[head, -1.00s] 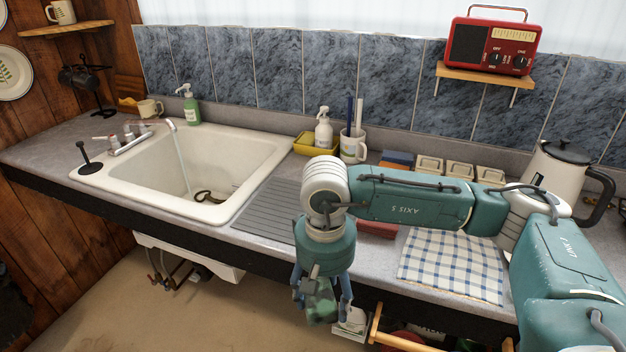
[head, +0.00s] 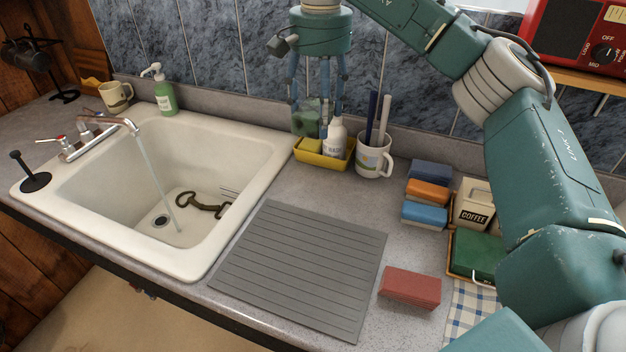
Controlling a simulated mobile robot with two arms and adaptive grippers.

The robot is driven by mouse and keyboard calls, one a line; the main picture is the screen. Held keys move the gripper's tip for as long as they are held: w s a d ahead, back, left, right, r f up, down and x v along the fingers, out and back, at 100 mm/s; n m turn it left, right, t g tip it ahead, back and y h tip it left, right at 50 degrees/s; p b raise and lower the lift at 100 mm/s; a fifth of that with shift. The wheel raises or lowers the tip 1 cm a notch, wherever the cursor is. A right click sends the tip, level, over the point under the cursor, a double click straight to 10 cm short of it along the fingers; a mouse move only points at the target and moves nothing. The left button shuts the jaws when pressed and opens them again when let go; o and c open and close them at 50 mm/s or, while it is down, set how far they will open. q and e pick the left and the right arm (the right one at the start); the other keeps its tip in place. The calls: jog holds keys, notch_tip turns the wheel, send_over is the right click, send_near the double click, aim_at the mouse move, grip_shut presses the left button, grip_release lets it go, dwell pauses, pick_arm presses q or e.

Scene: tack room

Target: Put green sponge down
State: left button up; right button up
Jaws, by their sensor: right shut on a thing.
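My right gripper (head: 317,112) comes down from the top of the view and is shut on the green sponge (head: 305,121). The sponge is upright between the fingers, partly covered by them, at the left part of the yellow caddy (head: 311,158). I cannot tell whether it touches the caddy's bottom. A white pump bottle (head: 336,139) stands in the caddy, right beside the sponge. My left gripper is not in view.
A mug with brushes (head: 373,158) stands right of the caddy. Blue and orange sponges (head: 427,191), a coffee canister (head: 474,212) and a green block (head: 476,253) are further right. The grey drain mat (head: 298,262) is bare. The sink tap (head: 122,122) runs.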

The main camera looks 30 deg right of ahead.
jog(key=shift+f, duration=0.25)
jog(key=f, duration=0.4)
jog(key=f+p, duration=0.1)
jog(key=f, duration=0.4)
jog(key=f+p, duration=0.1)
jog(key=f, duration=0.4)
jog(key=shift+s+a, duration=0.1)
jog(key=shift+s, duration=0.15)
jog(key=shift+f, duration=0.25)
notch_tip(320, 180, down, 4)
jog(key=shift+r+p, duration=0.25)
jog(key=shift+p, duration=0.3)
jog(key=shift+f, duration=0.3)
jog(key=shift+f+b, duration=0.4)
jog(key=shift+f, duration=0.05)
jog(key=o, duration=0.9)
jog(key=shift+c, duration=0.2)
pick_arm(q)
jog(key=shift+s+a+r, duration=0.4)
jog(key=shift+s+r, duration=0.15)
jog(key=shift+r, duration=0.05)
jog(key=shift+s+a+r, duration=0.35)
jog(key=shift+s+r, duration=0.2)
pick_arm(e)
jog(key=shift+r, duration=0.1)
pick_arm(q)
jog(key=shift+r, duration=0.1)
pick_arm(e)
jog(key=shift+r, duration=0.1)
